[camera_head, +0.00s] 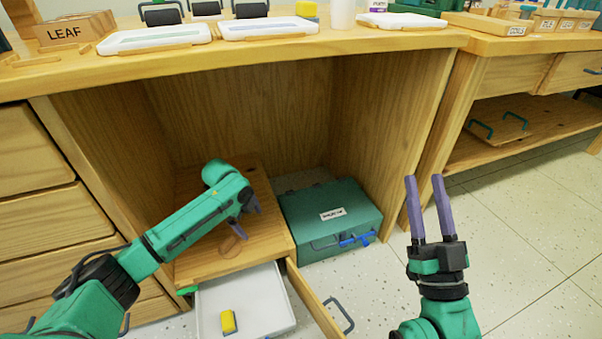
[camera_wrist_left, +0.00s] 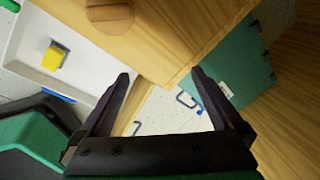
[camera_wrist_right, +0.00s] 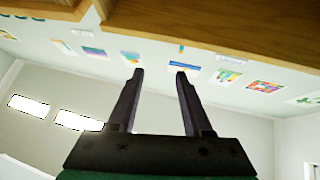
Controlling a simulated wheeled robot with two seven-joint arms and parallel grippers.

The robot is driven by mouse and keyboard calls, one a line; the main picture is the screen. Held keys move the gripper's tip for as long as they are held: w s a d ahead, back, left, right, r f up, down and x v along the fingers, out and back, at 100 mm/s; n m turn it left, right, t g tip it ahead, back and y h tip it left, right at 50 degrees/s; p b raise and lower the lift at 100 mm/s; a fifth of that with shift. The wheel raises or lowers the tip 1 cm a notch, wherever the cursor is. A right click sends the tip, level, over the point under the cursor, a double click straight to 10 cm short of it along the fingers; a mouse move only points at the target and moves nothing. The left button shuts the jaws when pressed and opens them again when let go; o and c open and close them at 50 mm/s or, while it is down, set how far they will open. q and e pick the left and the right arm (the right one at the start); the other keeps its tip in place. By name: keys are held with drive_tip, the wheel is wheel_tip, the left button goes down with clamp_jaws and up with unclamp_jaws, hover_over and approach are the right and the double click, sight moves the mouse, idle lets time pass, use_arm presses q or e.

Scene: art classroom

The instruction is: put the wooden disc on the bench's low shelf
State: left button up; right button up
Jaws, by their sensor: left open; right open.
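A small brown wooden disc (camera_head: 229,247) lies on the pale wooden low shelf (camera_head: 262,237) under the bench, near its front. The disc also shows at the top edge of the left wrist view (camera_wrist_left: 110,13), partly cut off. My left gripper (camera_head: 247,212) is open and empty above the shelf, to the right of and beyond the disc in the head view. In the left wrist view its fingers (camera_wrist_left: 160,82) straddle the shelf's edge, with the disc outside them. My right gripper (camera_head: 425,180) is open and empty, raised in front of the bench's right side.
A green case (camera_head: 330,215) stands on the floor right of the shelf. White trays with rollers (camera_head: 155,38) occupy the benchtop. Floor at right is clear.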

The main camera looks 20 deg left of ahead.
use_arm(q)
drive_tip(key=w+d+r+n+t+h, duration=0.1)
drive_tip(key=d+r+n+t+h, duration=0.15)
drive_tip(key=d, duration=0.75)
drive_tip(key=w+d+r+n+t+h, duration=0.1)
drive_tip(key=w+d+t+h, duration=0.2)
drive_tip(key=d, duration=0.8)
drive_tip(key=s+d+r+n+t+h, duration=0.3)
drive_tip(key=d+r+n+t+h, duration=0.15)
drive_tip(key=r, duration=0.45)
drive_tip(key=s+a+r+n+t, duration=0.1)
drive_tip(key=s+r+n+t, duration=0.1)
drive_tip(key=r, duration=0.3)
drive_tip(key=s+a+r+n+t+y, duration=0.1)
drive_tip(key=s+a+r+n+t, duration=0.1)
drive_tip(key=r+t, duration=0.3)
drive_tip(key=s+a+r+n+t, duration=0.1)
drive_tip(key=s+r+n+t, duration=0.2)
drive_tip(key=r, duration=0.3)
drive_tip(key=shift+s+a+r+n+t+y, duration=0.3)
drive_tip(key=shift+s+r+n+t, duration=0.1)
drive_tip(key=shift+s+t, duration=0.15)
